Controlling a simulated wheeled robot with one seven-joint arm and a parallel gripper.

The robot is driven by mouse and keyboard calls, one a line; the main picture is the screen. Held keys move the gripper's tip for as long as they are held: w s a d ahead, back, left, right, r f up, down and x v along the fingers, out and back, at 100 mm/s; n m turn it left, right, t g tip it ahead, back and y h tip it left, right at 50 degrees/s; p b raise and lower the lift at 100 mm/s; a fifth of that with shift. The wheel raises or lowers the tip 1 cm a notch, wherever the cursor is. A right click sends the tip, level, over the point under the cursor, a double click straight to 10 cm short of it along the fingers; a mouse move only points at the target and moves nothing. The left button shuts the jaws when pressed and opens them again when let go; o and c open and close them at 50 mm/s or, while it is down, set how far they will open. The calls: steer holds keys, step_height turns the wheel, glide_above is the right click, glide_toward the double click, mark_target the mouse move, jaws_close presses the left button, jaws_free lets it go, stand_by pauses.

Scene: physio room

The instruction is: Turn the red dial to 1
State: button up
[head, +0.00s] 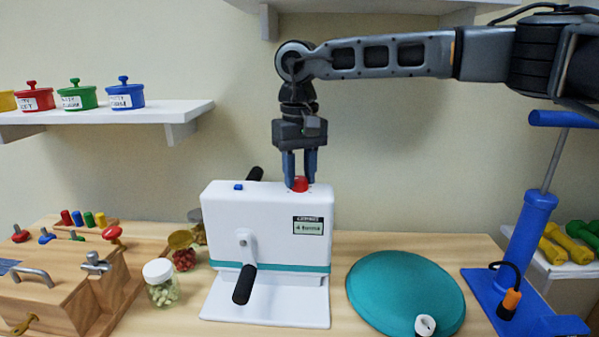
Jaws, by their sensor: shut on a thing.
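The red dial (300,184) sits on the top right of a white machine (220,215) with a teal stripe. My gripper (299,180) points straight down from above, with its two blue fingers on either side of the dial, shut on it. The dial's numbers and pointer are too small or hidden to read. A small label (308,226) on the machine's front seems to read "4 turns" or similar. A blue button (238,187) is on the top left, and a black-handled crank (244,284) is on the front.
A wooden box with latches (60,290) and a jar (161,283) stand left of the machine. A teal disc (405,293) and a blue pump (528,240) stand to the right. Shelves with lidded pots (127,94) and dumbbells (568,243) flank the table.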

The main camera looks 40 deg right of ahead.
mark_target(299, 178)
steer(key=shift+r+n, duration=0.1)
steer(key=shift+n, duration=1.6)
steer(key=o, duration=1)
steer(key=shift+o, duration=0.2)
steer(key=shift+r+b, duration=0.3)
steer(key=shift+r, duration=3.55)
